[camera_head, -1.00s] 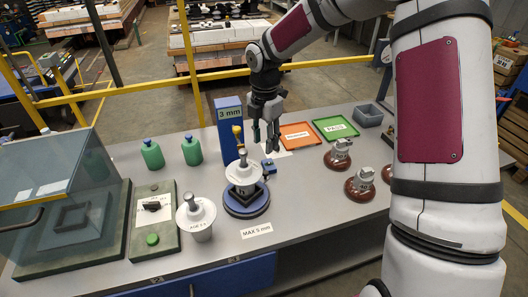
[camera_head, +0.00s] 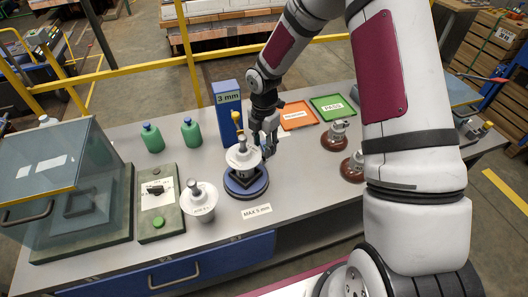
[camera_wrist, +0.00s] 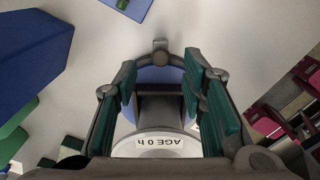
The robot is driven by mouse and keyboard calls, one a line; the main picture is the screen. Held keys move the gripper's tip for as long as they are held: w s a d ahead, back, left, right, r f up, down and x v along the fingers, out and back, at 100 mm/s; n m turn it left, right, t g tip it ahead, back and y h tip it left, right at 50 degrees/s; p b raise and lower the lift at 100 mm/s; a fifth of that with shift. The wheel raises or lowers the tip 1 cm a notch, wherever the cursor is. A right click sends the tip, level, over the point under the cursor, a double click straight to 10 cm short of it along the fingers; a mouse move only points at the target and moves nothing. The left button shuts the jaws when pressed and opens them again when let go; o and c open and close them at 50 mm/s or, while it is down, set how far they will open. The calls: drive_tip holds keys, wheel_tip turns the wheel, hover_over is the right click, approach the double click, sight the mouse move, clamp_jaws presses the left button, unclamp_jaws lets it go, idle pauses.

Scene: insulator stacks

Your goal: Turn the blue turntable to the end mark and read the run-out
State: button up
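The blue turntable (camera_head: 238,191) stands on the grey bench with a black square seat and a white insulator (camera_head: 243,157) on it. My gripper (camera_head: 268,151) is low at the turntable's right rear side. Contact cannot be told.
A second white insulator (camera_head: 200,200) and a switch box (camera_head: 158,223) stand left, near a glass case (camera_head: 45,165). Green bottles (camera_head: 152,139) stand behind. Orange (camera_head: 298,115) and green (camera_head: 333,107) trays and brown insulators (camera_head: 334,138) are right. A "MAX 5 mm" label (camera_head: 256,211) lies in front.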

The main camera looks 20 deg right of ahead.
drive_tip(key=shift+f, duration=2)
drive_tip(key=shift+c, duration=0.4)
clamp_jaws()
